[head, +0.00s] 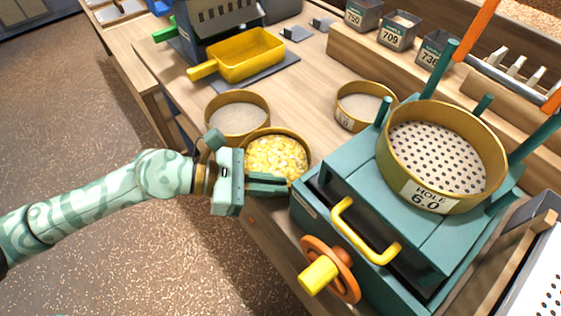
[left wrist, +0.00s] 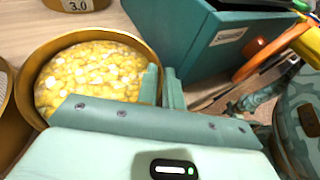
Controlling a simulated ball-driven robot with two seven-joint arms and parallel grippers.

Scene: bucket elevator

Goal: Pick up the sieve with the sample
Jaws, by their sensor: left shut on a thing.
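The brass-rimmed round sieve (head: 278,131) holds a sample of yellow and white kernels (head: 275,156). It stands at the table's front edge, left of the green shaker; whether it touches the table I cannot tell. My left gripper (head: 268,184) is shut on the near wall of this sieve, and its fingers hide part of that wall. In the left wrist view the sieve (left wrist: 40,55) lies beyond the gripper, with the fingers (left wrist: 160,90) at its right side. The sieve looks about level. My right gripper is not in view.
The green shaker (head: 345,185) bears a sieve labelled HOLE 6.0 (head: 495,150) and stands close on the right. Two other round sieves (head: 237,118) (head: 365,103) stand nearby. A yellow scoop (head: 248,57) lies behind. Bare table (head: 310,75) shows between scoop and shaker.

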